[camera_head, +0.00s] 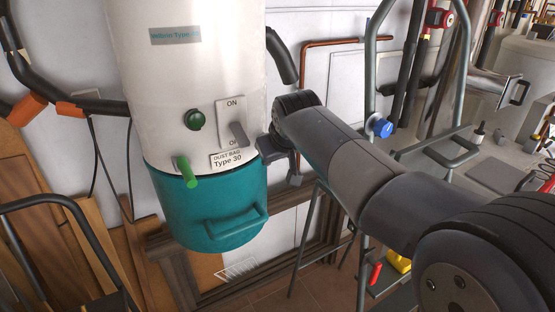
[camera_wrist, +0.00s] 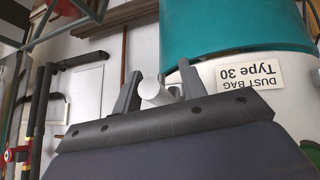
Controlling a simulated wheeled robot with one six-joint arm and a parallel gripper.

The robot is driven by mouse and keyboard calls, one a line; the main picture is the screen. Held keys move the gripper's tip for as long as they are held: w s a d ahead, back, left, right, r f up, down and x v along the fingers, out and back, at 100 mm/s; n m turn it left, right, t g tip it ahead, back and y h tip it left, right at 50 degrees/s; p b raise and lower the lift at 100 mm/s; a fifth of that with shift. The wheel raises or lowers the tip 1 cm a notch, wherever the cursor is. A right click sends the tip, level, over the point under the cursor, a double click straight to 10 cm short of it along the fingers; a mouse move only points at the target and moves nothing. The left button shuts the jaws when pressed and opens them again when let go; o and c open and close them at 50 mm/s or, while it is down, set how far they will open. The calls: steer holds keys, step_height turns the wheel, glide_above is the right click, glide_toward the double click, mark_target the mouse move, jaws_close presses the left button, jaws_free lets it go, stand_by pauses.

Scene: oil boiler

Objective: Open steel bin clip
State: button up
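A teal bin (camera_head: 210,208) hangs under a white cylinder (camera_head: 185,85); the teal bin also shows in the wrist view (camera_wrist: 225,30). A green clip handle (camera_head: 186,172) sticks out at the bin's upper edge on the left. My gripper (camera_head: 282,160) is at the right side of the bin's seam, beside the dust bag label. In the wrist view my gripper (camera_wrist: 157,72) has its fingers apart. A pale round handle end (camera_wrist: 153,90), likely the steel bin clip, sits between them, close to the left finger. The rest of that clip is hidden. I cannot tell whether a finger touches it.
A grey ON/OFF lever (camera_head: 239,134) and a dark green knob (camera_head: 194,119) are on the cylinder above the label (camera_head: 233,158). A teal bin handle (camera_head: 237,222) is below. A grey tube frame with a blue knob (camera_head: 381,127) stands behind my arm.

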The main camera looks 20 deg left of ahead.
steer(key=b+v, duration=0.1)
steer(key=v, duration=0.7)
steer(key=p+x, duration=0.1)
steer(key=x, duration=0.9)
steer(key=shift+w+a+f+p, duration=0.15)
steer(key=shift+w+f+p, duration=0.05)
steer(key=shift+f+p, duration=0.15)
